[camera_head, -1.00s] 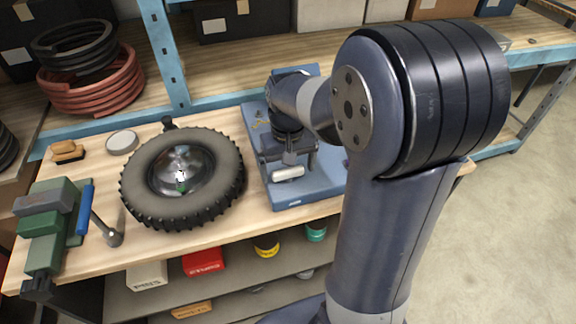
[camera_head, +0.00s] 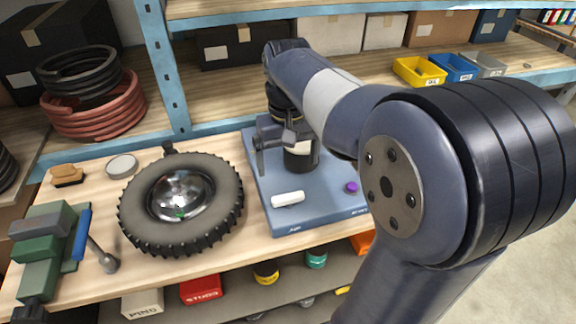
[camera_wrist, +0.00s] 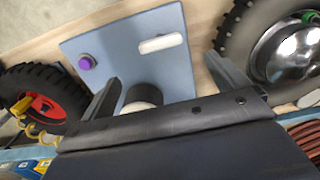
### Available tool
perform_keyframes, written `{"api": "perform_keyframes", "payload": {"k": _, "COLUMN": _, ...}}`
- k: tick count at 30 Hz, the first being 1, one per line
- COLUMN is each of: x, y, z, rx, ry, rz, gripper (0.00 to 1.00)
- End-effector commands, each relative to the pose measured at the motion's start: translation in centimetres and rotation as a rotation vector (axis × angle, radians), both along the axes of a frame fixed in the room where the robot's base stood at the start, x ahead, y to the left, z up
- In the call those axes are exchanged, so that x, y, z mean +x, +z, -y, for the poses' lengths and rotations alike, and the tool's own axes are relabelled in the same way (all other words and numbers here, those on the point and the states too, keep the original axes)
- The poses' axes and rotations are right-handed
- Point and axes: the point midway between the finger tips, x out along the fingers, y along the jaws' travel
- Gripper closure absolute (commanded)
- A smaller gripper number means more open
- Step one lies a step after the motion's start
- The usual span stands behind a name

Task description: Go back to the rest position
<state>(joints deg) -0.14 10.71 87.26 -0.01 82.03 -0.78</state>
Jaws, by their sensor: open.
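My gripper (camera_head: 274,142) hangs over the back left part of a blue board (camera_head: 318,217) on the bench. Its two fingers are apart; in the wrist view the open gripper (camera_wrist: 165,85) shows nothing clamped between them. A white rounded bar (camera_head: 287,199) lies on the board below and in front of the gripper, apart from it; it also shows in the wrist view (camera_wrist: 161,44). A purple knob (camera_head: 351,187) is on the board's right side. A dark cylinder with a pale part (camera_head: 300,158) is beside the gripper, partly hidden by it.
A wheel with a knobbly tyre (camera_head: 226,186) lies left of the board. A green vise (camera_head: 40,250) and a blue-handled hammer (camera_head: 82,234) are farther left. Red coils (camera_head: 95,108) and a blue shelf post (camera_head: 163,70) stand behind. Yellow (camera_head: 420,71) and blue bins are at back right.

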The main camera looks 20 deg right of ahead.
Motion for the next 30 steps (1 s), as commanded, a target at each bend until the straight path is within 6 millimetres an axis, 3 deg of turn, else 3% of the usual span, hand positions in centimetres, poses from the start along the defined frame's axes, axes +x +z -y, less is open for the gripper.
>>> {"api": "perform_keyframes", "payload": {"k": 11, "x": 0.0, "y": -0.6, "z": 0.0, "rx": 0.0, "ry": 0.0, "rz": -0.002, "gripper": 0.05}}
{"api": "perform_keyframes", "payload": {"k": 24, "x": -0.1, "y": -8.0, "z": 0.0, "rx": 0.0, "ry": -0.001, "rz": -0.005, "gripper": 0.05}}
{"api": "perform_keyframes", "payload": {"k": 30, "x": 0.0, "y": -10.5, "z": 0.0, "rx": 0.0, "ry": -0.001, "rz": -0.002, "gripper": 0.05}}
